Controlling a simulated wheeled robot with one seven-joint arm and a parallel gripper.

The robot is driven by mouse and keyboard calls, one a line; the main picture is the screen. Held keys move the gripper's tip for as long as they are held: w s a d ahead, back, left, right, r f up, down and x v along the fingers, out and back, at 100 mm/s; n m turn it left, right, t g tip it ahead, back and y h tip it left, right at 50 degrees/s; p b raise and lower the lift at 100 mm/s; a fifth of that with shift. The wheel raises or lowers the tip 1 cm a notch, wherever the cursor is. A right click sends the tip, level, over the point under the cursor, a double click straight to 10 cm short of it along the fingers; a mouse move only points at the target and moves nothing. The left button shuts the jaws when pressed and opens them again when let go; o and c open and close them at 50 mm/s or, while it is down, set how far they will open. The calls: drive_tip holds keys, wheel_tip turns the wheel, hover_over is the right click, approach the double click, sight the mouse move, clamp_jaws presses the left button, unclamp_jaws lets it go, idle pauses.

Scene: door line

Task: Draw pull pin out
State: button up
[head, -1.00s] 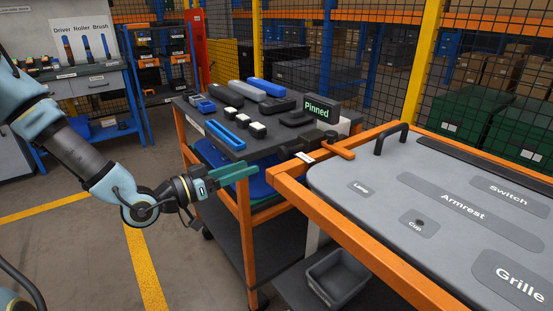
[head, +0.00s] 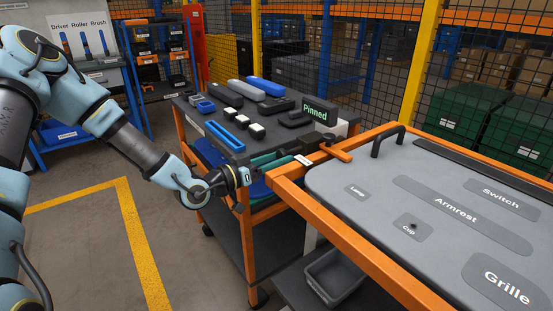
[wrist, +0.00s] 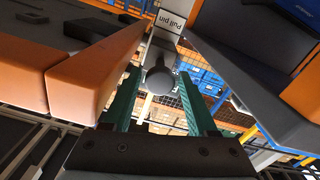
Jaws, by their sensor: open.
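My gripper (head: 276,158) is at the gap between the tool cart and the orange-framed panel stand. Its two green fingers (wrist: 160,92) are apart, one on each side of the knob in the wrist view. I cannot tell whether either finger touches the knob. In the head view the fingers largely hide the knob. A sign (head: 316,110) on the cart reads "Pinned".
The orange frame (head: 340,222) with the grey panel (head: 370,175) stands close to the right of my gripper. The cart top (head: 222,135) carries several blocks and a blue tray (head: 225,136). A grey bin (head: 334,277) sits below. Floor at the left is clear.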

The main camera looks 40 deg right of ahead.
clamp_jaws()
idle(1.3)
